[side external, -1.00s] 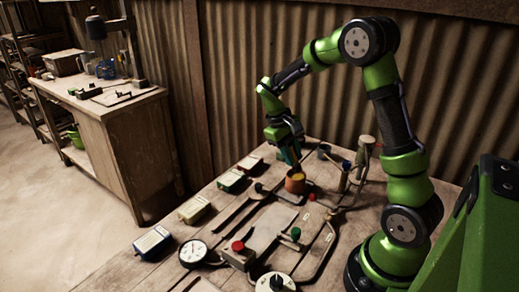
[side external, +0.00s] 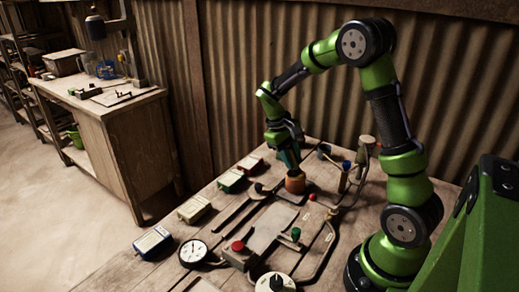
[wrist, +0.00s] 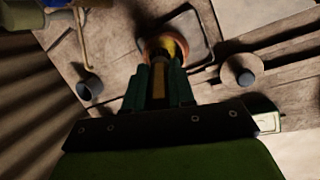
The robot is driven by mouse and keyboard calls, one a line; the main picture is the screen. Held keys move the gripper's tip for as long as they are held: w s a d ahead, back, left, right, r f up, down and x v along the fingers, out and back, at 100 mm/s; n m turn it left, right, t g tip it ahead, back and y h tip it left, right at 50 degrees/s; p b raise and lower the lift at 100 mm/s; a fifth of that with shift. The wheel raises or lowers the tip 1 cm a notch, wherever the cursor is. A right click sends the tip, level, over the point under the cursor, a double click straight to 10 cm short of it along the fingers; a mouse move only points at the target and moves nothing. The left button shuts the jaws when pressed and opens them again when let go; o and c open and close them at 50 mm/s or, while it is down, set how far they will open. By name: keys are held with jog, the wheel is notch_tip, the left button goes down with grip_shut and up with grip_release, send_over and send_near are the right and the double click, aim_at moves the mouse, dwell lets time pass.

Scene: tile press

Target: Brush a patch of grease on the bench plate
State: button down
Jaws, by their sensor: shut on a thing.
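My gripper (side external: 289,158) points down over a terracotta-coloured pot (side external: 295,186) on the bench. It is shut on a slim brush (wrist: 159,72), whose handle shows between the fingers in the wrist view. The brush's lower end is at or inside the pot's mouth; its bristles are hidden. Yellow grease shows inside the pot (wrist: 184,48) in the wrist view. A flat grey plate (side external: 268,228), apparently the bench plate, lies in front of the pot, bare as far as I can see. I cannot make out a grease patch on it.
A red-button box (side external: 238,250), a green knob (side external: 295,233) and a dial gauge (side external: 193,252) stand around the plate. Bent pipes (side external: 328,240) run along its right. Several small boxes (side external: 194,208) line the bench's left edge. A corrugated wall (side external: 240,70) stands behind.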

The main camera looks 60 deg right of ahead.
jog(key=shift+f, duration=0.75)
dwell(1.2)
jog(key=shift+r, duration=3.6)
jog(key=shift+a, duration=0.1)
jog(key=w+a+r+n+h, duration=0.1)
jog(key=w+a+r+n, duration=0.1)
jog(key=a, duration=0.6)
jog(key=w+a+r+n, duration=0.1)
jog(key=a+r+n, duration=0.1)
jog(key=a, duration=0.5)
jog(key=s+d+f+g, duration=0.1)
jog(key=d+f, duration=0.1)
jog(key=f, duration=0.2)
jog(key=s+d+f+m+g, duration=0.1)
jog(key=s+d+f, duration=0.1)
jog(key=d+f, duration=0.1)
jog(key=shift+s+f, duration=0.25)
jog(key=shift+f, duration=0.45)
